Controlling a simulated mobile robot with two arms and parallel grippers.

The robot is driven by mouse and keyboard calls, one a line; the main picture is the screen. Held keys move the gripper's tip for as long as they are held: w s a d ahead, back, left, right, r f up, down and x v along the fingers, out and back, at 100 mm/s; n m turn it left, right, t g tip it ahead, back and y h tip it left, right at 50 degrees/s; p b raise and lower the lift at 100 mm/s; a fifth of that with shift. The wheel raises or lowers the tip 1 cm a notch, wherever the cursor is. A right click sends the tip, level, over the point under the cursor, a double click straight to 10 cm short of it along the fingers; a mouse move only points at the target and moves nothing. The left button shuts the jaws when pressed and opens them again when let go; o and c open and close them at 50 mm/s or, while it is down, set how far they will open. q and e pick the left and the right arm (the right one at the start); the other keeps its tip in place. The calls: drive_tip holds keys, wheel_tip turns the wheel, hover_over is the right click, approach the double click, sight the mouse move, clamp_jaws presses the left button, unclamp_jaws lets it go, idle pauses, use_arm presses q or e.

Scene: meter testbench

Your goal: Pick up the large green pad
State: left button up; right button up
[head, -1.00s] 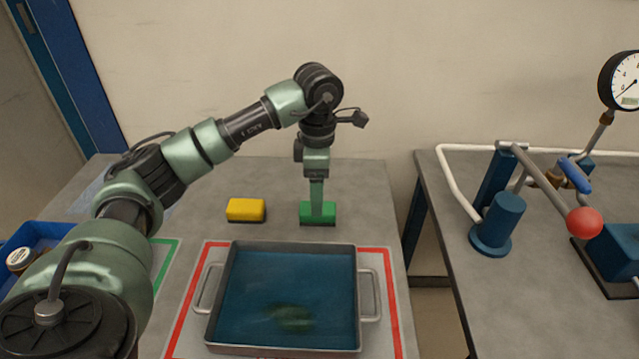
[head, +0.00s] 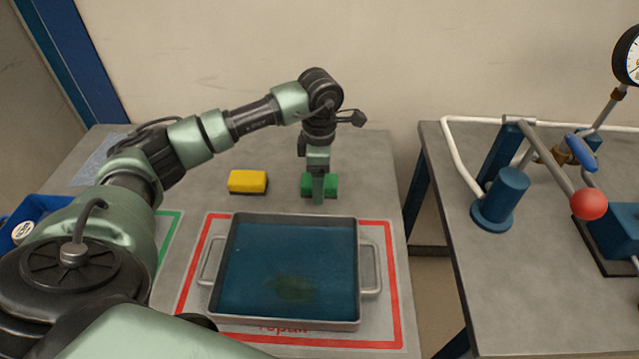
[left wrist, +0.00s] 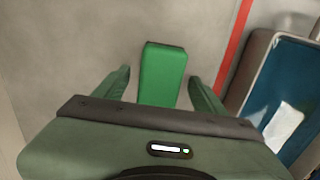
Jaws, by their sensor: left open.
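The large green pad (head: 330,183) lies on the grey table behind the tray in the head view. In the left wrist view the green pad (left wrist: 162,74) lies between the two fingers, with a gap on each side. My left gripper (head: 318,196) points down at the pad and hides its middle in the head view. In the left wrist view my left gripper (left wrist: 161,88) is open and holds nothing. I cannot tell its exact height above the table. My right gripper is not in view.
A yellow pad (head: 247,181) lies to the left of the green pad. A blue-floored metal tray (head: 223,270) with a dark stain stands in front, inside a red outline (head: 396,290). A second table (head: 540,280) with a gauge and lever stands at the right.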

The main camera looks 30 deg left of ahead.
use_arm(q)
drive_tip(key=c, duration=1.4)
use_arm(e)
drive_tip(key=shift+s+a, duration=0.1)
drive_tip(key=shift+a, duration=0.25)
use_arm(q)
drive_tip(key=shift+r, duration=0.1)
drive_tip(key=shift+c, duration=0.2)
drive_tip(key=shift+w+r, duration=0.1)
drive_tip(key=shift+r, duration=0.35)
wheel_tip(320, 180, up, 19)
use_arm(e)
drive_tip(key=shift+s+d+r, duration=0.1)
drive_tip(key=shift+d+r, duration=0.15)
